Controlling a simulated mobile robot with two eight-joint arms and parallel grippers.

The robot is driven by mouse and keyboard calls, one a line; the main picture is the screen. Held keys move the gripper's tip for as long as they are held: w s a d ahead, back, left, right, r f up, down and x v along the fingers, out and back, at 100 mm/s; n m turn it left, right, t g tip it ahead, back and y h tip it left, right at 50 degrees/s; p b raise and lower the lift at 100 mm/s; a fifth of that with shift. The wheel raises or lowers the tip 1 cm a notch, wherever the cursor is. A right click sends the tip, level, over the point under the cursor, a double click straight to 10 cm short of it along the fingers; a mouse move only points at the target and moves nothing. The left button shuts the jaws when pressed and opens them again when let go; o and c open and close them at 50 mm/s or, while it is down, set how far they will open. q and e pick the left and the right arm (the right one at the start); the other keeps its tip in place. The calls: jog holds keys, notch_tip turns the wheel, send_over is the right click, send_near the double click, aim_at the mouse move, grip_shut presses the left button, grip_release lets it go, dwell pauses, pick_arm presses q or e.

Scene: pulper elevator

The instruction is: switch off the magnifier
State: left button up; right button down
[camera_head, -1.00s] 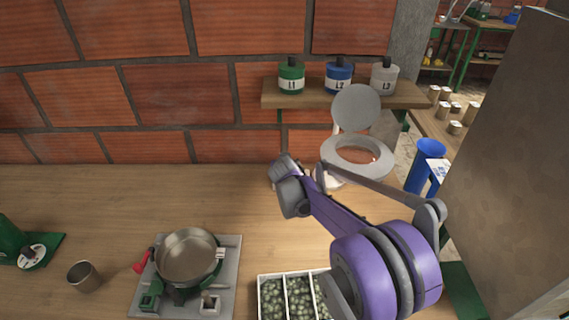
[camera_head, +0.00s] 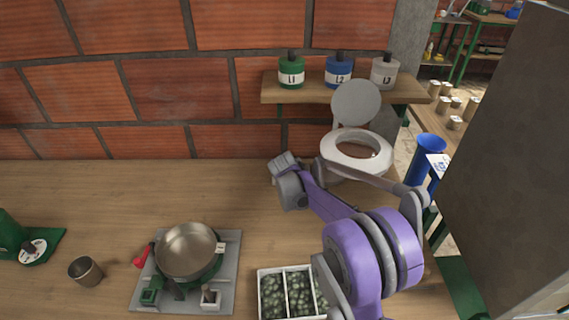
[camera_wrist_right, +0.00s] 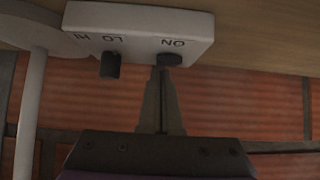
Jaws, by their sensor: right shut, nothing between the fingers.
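The magnifier (camera_head: 357,150) stands at the back right of the bench in the head view, with a white ring head and a raised round grey lid (camera_head: 356,103). Its ring looks bright white. In the right wrist view its pale control box (camera_wrist_right: 140,28) appears upside down, with a black slider (camera_wrist_right: 110,66) by the HI and LO marks and a dark round button (camera_wrist_right: 169,60) by ON. My right gripper (camera_wrist_right: 160,70) is shut and empty, its tips at the ON button; I cannot tell whether they touch. In the head view its fingertips are hidden. My left gripper is out of view.
A shelf (camera_head: 420,92) with several labelled bottles is on the wall above. A pan (camera_head: 187,250) on a burner, a metal cup (camera_head: 86,270) and a divided tray (camera_head: 262,296) stand in front. The bench's back left is clear.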

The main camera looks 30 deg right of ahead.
jog(key=shift+s, duration=0.1)
jog(key=shift+s+a+f, duration=0.15)
jog(key=shift+s+a, duration=0.35)
jog(key=shift+s, duration=0.2)
jog(key=r+p, duration=0.2)
jog(key=r, duration=0.1)
jog(key=r+p, duration=0.1)
jog(key=r, duration=0.1)
jog(key=shift+s+a+r, duration=0.15)
jog(key=shift+s+r, duration=0.05)
jog(key=shift+s, duration=0.1)
jog(key=f+v, duration=0.1)
jog(key=v, duration=0.8)
jog(key=shift+s+a, duration=0.2)
jog(key=shift+s, duration=0.3)
jog(key=shift+w+a, duration=0.1)
